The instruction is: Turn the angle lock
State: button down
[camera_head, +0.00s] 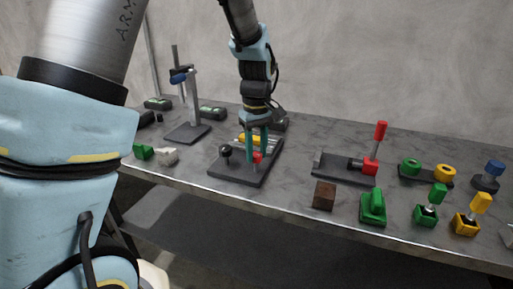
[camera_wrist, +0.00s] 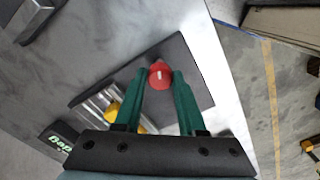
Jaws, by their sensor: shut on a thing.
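A dark base plate (camera_head: 228,173) on the table carries a black ball knob (camera_head: 224,150), a yellow part (camera_head: 250,139) and a red knob (camera_head: 258,158). My gripper (camera_head: 257,156) reaches down over this plate from above. Its two green fingers are shut on the red knob, whose round top (camera_wrist: 160,74) shows between the fingertips in the wrist view. The yellow part (camera_wrist: 112,111) lies beside silvery rails there. The fingers hide part of the red knob's lower part. No label shows which piece is the angle lock.
A clamp stand (camera_head: 187,132) stands left of the plate. To the right are a red-handled fixture (camera_head: 335,166), a brown cube (camera_head: 324,196) and a green handled block (camera_head: 372,207). Several coloured fixtures fill the right end. The table's front edge is close to the plate.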

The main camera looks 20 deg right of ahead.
aim_at(256, 154)
jog(key=n+p, duration=0.2)
jog(key=n, duration=0.3)
jog(key=shift+n+p, duration=0.3)
jog(key=shift+p, duration=0.1)
dwell(0.3)
jog(key=c, duration=0.5)
grip_release()
notch_tip(256, 154, up, 11)
jog(key=b, duration=0.1)
jog(key=shift+b, duration=0.35)
jog(key=shift+f, duration=0.1)
